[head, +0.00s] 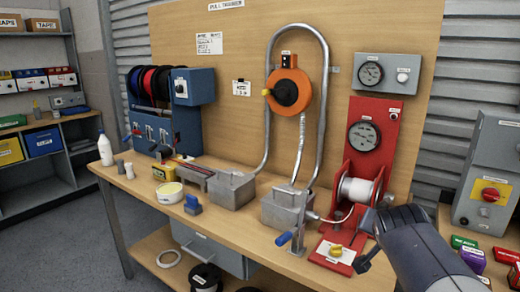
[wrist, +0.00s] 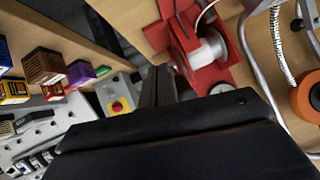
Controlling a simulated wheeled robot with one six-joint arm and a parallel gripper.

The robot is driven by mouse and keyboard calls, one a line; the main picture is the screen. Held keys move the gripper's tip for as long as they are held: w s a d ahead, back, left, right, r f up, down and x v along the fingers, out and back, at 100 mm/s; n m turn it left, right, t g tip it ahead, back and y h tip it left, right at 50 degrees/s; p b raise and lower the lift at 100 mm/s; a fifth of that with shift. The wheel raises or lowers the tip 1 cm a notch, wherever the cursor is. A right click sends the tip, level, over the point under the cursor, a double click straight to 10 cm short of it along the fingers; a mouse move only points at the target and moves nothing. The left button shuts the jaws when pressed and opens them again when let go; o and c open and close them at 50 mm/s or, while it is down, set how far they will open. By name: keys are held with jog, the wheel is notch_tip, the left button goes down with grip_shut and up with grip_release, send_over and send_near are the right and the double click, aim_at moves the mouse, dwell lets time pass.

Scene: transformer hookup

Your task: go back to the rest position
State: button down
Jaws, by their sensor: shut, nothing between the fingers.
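My gripper (head: 362,262) is at the right of the head view, in front of the red winch stand (head: 372,140) with its white spool (head: 356,190). In the wrist view my gripper's dark fingers (wrist: 158,84) are together with nothing between them. The red stand (wrist: 228,62) and the spool (wrist: 208,52) are beyond the fingers there, apart from them as far as I can tell. The fingertips are small and dark in the head view.
The workbench (head: 145,190) holds two grey metal boxes (head: 232,186), a blue-handled clamp (head: 290,236) and a wire spool rack (head: 160,120). A grey control box (head: 489,175) and coloured small boxes (head: 472,258) stand at the right. Grey floor is open at the left.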

jog(key=v, duration=0.7)
jog(key=w+d+f+b, duration=0.1)
jog(key=w+f, duration=0.1)
jog(key=f, duration=0.1)
jog(key=w+d+f+b, duration=0.1)
jog(key=w+f, duration=0.2)
jog(key=f, duration=0.1)
jog(key=w+d+f+b, duration=0.1)
jog(key=w+f, duration=0.2)
jog(key=f, duration=0.1)
jog(key=shift+w, duration=0.35)
jog(key=shift+g+y, duration=0.3)
jog(key=shift+g, duration=0.5)
notch_tip(320, 180, up, 5)
jog(key=p, duration=1)
jog(key=shift+w+d+r, duration=0.1)
jog(key=shift+w+r, duration=0.05)
jog(key=shift+p, duration=0.3)
